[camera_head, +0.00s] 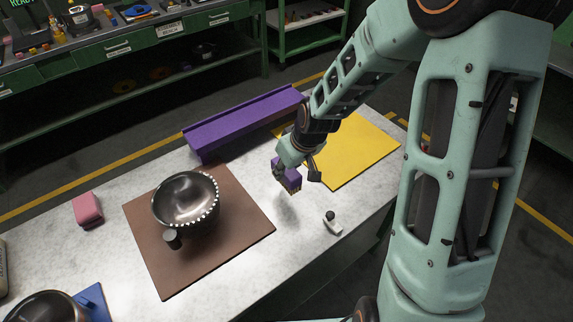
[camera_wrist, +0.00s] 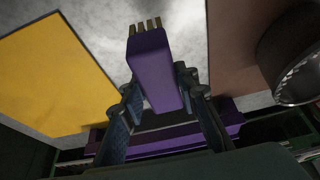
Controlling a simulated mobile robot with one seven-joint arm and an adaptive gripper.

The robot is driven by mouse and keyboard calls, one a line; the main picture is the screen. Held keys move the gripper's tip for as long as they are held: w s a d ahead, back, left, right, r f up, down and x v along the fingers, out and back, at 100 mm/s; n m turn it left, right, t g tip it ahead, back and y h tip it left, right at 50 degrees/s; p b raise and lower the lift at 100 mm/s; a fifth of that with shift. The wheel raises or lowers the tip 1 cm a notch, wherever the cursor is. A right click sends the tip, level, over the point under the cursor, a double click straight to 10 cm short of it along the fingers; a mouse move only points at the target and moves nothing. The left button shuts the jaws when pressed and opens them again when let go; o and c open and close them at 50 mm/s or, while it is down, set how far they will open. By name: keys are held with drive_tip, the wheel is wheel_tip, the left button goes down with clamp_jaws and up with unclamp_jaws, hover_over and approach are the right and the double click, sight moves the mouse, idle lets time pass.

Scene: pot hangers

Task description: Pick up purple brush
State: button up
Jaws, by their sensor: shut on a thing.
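The purple brush (camera_head: 291,178) is a small purple block with short tan bristles. My gripper (camera_head: 297,172) is shut on it and holds it above the grey-white table, with a faint shadow under it. In the wrist view the purple brush (camera_wrist: 153,68) sits between both fingers of my gripper (camera_wrist: 155,95), its bristles pointing to the top of the picture. The finger pads partly hide its sides.
A long purple rack (camera_head: 240,125) lies along the table's far edge. A yellow mat (camera_head: 365,150) is behind my gripper to the right. A metal bowl (camera_head: 186,200) stands on a brown mat (camera_head: 150,255). A small white-and-black item (camera_head: 331,222) and a pink block (camera_head: 87,209) are on the table.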

drive_tip(key=s+r+p, duration=0.5)
drive_tip(key=s+r, duration=0.2)
drive_tip(key=s, duration=0.4)
drive_tip(key=shift+s+a+p, duration=0.2)
drive_tip(key=shift+a+p, duration=0.2)
drive_tip(key=shift+f, duration=0.1)
